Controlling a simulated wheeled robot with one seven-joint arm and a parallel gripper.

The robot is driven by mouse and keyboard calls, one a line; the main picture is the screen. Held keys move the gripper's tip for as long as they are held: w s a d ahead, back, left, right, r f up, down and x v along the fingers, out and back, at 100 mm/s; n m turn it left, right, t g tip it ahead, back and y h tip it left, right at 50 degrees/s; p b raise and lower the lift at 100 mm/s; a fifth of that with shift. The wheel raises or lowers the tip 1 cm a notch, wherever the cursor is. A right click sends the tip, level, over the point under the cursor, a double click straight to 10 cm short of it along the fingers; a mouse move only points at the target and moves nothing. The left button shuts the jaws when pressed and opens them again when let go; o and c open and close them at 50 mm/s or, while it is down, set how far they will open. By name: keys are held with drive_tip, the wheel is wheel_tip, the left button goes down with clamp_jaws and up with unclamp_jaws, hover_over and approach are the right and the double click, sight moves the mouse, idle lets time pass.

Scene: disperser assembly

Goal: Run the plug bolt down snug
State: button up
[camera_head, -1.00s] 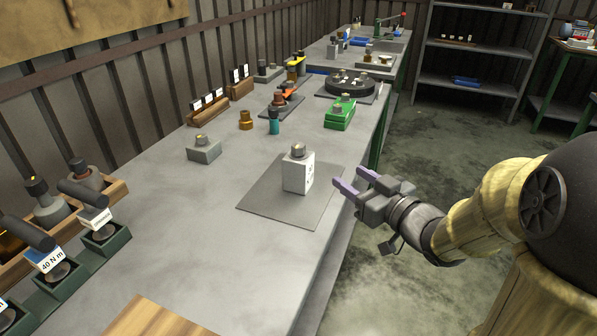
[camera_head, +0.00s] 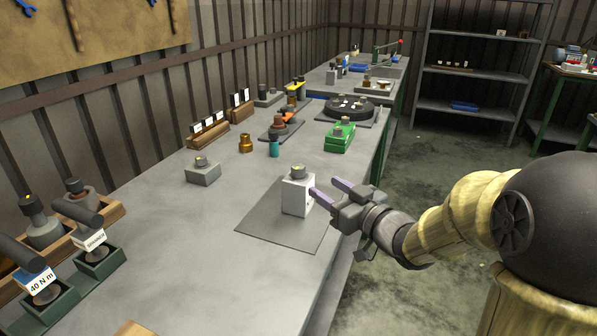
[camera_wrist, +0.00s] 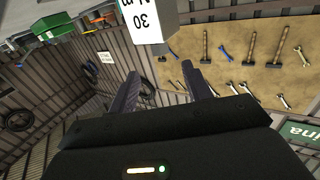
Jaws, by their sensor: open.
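A white block (camera_head: 297,196) with a dark bolt-like piece (camera_head: 298,171) on top, tipped yellow, stands upright on a grey mat (camera_head: 270,232). In the wrist view the white block (camera_wrist: 146,22) shows a "30 N m" label at the top, above and beyond my fingers. My gripper (camera_head: 329,191) is open and empty, just right of the block, its nearer fingertip close to the block's side; I cannot tell if they touch. Its two fingers also show in the wrist view (camera_wrist: 160,72). I cannot tell which bolt is the plug bolt.
A grey block (camera_head: 203,173) with a brass-coloured top stands left of the mat. Behind are a brass part (camera_head: 245,143), a teal cylinder (camera_head: 274,148) and a green block (camera_head: 340,137). Labelled tools (camera_head: 97,240) stand front left. The bench between is clear.

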sight(303, 173)
drive_tip(key=b+x, duration=0.1)
drive_tip(key=x, duration=1)
drive_tip(key=shift+c, duration=0.2)
drive_tip(key=c, duration=1)
